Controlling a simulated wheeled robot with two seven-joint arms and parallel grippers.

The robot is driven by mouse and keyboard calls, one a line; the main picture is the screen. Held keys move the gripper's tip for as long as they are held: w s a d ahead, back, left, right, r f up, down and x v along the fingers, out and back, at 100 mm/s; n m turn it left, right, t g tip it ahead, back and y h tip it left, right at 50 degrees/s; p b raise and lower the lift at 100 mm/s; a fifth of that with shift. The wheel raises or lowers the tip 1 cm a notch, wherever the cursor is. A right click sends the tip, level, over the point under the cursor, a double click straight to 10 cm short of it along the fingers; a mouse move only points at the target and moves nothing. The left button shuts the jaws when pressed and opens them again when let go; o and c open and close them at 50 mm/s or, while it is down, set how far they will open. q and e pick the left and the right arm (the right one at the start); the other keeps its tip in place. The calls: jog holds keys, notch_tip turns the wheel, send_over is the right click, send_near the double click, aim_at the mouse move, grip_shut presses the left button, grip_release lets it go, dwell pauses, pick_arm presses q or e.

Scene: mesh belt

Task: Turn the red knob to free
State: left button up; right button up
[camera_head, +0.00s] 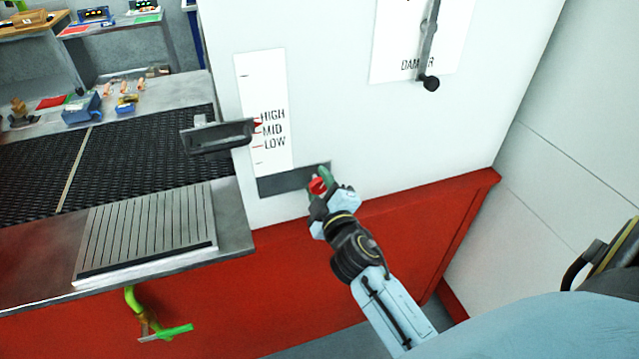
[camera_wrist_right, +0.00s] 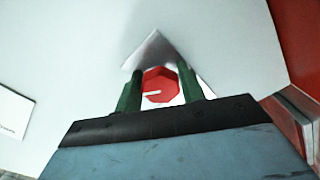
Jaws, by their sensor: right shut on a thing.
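The red knob (camera_head: 317,186) sits low on the white machine panel, at the right end of a dark grey strip. In the right wrist view the knob (camera_wrist_right: 160,86) is a red faceted disc with a pale pointer line toward the left. My right gripper (camera_head: 322,181) is at the knob, with its green fingers on either side of it, shut on it. In the wrist view the fingers (camera_wrist_right: 160,90) flank the knob left and right. No "free" mark is readable. My left gripper is not in view.
A slider handle (camera_head: 217,136) beside a HIGH, MID, LOW scale (camera_head: 268,115) juts out left of the knob. A damper lever (camera_head: 430,50) hangs above right. A black mesh belt (camera_head: 100,160) and a ridged plate (camera_head: 150,230) lie left. A red base (camera_head: 400,235) runs below.

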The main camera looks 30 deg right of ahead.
jog(key=n, duration=0.6)
jog(key=shift+p, duration=0.4)
jog(key=shift+n, duration=0.3)
jog(key=o, duration=1)
jog(key=shift+b+v, duration=1.7)
jog(key=shift+v, duration=5)
jog(key=shift+d, duration=0.1)
